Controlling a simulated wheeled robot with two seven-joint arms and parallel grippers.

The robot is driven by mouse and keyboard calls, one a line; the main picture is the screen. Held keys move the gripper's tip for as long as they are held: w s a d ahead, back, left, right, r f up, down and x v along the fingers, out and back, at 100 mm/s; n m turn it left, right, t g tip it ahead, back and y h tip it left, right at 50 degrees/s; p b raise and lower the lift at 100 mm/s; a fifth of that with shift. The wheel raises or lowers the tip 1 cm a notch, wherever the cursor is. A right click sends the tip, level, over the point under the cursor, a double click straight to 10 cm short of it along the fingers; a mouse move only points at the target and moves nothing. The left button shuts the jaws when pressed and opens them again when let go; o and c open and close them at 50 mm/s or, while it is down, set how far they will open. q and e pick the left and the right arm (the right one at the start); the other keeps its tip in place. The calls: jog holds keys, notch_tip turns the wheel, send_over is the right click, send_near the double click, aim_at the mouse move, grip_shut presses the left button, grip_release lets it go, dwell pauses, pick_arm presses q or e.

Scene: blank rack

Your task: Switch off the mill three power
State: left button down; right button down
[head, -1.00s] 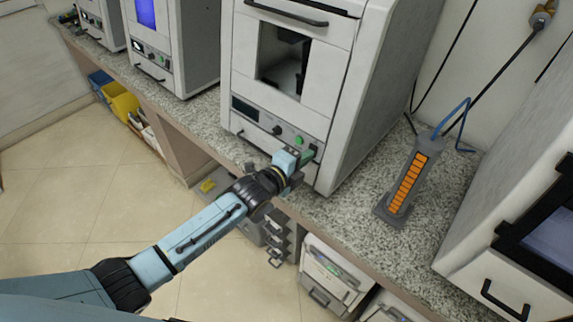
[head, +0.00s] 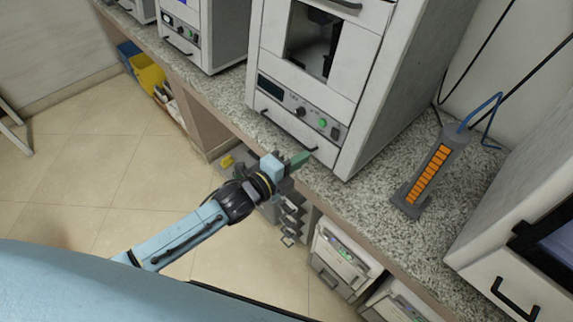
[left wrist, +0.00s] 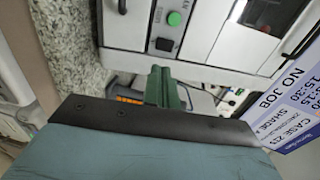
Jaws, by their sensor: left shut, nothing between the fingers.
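The large white mill (head: 359,75) stands on the counter, its front panel carrying a dark display (head: 270,88), a black knob (head: 299,111), a green button (head: 322,122) and a small dark control (head: 335,132) at the right end. No number on it is readable. My left gripper (head: 298,160) is shut and empty, with green fingers, in front of and below the panel, apart from the controls. In the left wrist view the shut fingers (left wrist: 163,86) point towards the panel, with the green button (left wrist: 174,18) and a black round control (left wrist: 164,44) beyond them. My right gripper is out of view.
Another white machine (head: 215,35) stands further left on the speckled counter (head: 375,205). A grey holder with an orange stack (head: 427,178) stands to the right, before a white cabinet (head: 510,225). Below are yellow (head: 146,72) and blue bins.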

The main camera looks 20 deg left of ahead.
pick_arm(q)
jog(key=shift+v, duration=2.1)
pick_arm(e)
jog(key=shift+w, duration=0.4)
pick_arm(q)
jog(key=shift+f, duration=0.1)
jog(key=s+a+f+n+g+y+b, duration=0.1)
jog(key=s+a+f+n+g+y, duration=0.2)
jog(key=f, duration=0.7)
jog(key=s+a+f+n+g+y, duration=0.1)
jog(key=s+a+f+n, duration=0.35)
jog(key=f, duration=0.55)
jog(key=s+a+f+n+g+y+b, duration=0.1)
jog(key=s+a+f+n+g+y, duration=0.3)
jog(key=f, duration=0.6)
jog(key=s+f+n+g, duration=0.1)
jog(key=s+f+n, duration=0.2)
jog(key=s, duration=0.7)
jog(key=s+f+n+g, duration=0.2)
jog(key=s+f, duration=0.4)
jog(key=s, duration=0.3)
jog(key=s+f+n+g, duration=0.2)
jog(key=s+f+n, duration=0.3)
jog(key=s, duration=0.5)
jog(key=shift+s+a+f+b, duration=0.2)
jog(key=shift+s+f+b, duration=0.15)
jog(key=shift+b, duration=0.1)
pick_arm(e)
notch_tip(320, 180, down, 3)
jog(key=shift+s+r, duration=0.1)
